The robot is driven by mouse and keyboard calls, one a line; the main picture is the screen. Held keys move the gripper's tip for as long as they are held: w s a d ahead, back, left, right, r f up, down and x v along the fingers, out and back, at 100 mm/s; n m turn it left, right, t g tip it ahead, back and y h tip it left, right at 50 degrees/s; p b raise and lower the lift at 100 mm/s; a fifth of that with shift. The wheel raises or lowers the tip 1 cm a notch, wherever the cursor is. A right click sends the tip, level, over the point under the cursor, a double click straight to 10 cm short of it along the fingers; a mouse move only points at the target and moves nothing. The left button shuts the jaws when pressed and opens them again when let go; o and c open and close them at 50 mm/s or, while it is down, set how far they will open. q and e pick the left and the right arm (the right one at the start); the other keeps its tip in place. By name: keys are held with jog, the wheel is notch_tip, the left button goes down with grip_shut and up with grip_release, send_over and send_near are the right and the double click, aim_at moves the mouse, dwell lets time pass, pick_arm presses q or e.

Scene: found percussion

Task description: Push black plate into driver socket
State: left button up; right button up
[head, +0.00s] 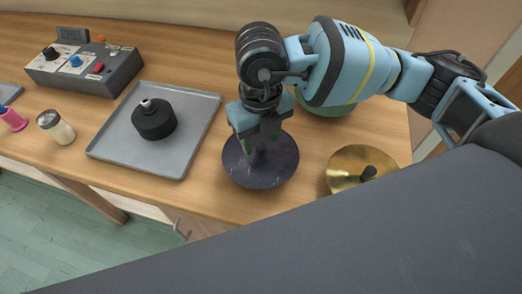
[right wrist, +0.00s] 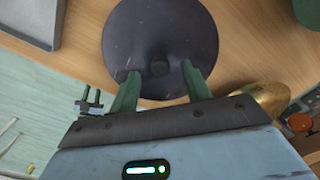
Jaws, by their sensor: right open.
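The black plate (head: 275,174) is a dark round disc lying on the wooden table, right of the grey tray. In the right wrist view the plate (right wrist: 160,25) shows a small round knob at its middle. My right gripper (head: 262,155) points down over the plate; its two green fingers (right wrist: 158,82) are apart, with nothing visibly held between them. I cannot tell whether the fingertips touch the plate. A black driver (head: 154,120) with a pale metal top stands on the grey tray (head: 200,115); it may be the one with the socket.
A brass cymbal (head: 350,165) with a dark knob lies right of the plate. A green round object (head: 325,108) is partly hidden behind my right arm. A control box (head: 85,68), a glass shaker (head: 55,127) and a pink spool (head: 12,118) are at the left. The table's front edge is close to the plate.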

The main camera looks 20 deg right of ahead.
notch_tip(320, 180, down, 2)
grip_shut()
dwell(0.5)
jog(key=shift+r, duration=0.2)
